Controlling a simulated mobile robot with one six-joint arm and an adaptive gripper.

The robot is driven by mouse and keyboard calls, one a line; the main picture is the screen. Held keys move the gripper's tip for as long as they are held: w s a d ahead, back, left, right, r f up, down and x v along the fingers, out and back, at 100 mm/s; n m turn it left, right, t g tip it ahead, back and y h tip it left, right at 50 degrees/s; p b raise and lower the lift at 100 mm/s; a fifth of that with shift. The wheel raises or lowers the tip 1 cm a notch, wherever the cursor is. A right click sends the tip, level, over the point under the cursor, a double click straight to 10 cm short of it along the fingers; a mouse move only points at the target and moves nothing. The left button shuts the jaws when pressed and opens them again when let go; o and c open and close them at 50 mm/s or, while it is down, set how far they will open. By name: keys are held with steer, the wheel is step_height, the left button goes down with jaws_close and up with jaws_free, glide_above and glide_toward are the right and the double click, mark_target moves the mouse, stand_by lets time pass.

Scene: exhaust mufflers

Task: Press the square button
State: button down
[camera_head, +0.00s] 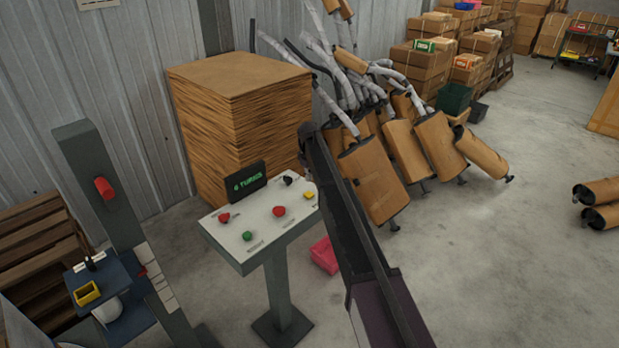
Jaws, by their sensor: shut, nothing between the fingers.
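A light control panel (262,222) stands on a grey pedestal left of centre. It carries a red button (224,217) at the left, a green button (247,236) at the front, a larger red button (279,211) in the middle, a yellow button (309,195) at the right and a black control (287,180) at the back. The button shapes are too small to tell for sure which one is square. A dark display (246,183) with green lettering stands at the panel's back edge. No gripper fingers can be made out in this view.
A long dark bar (345,225) slants up close to the panel's right side. A grey post (105,190) with a red knob stands at left. A tall cardboard stack (240,115) is behind the panel, with mufflers (372,180) to the right. Open floor lies at right.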

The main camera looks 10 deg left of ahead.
steer(key=shift+r+p, duration=2.55)
steer(key=shift+r, duration=0.35)
steer(key=s+d+f+m+b, duration=0.2)
steer(key=s+d+m, duration=0.1)
steer(key=s+d, duration=0.6)
steer(key=s+d+f+m+b, duration=0.2)
steer(key=s+d, duration=0.7)
steer(key=s, duration=0.9)
steer(key=s+d+f+m+b, duration=0.2)
steer(key=s+d+m, duration=0.3)
steer(key=s+d, duration=0.5)
steer(key=s, duration=0.4)
steer(key=shift+s+f, duration=0.2)
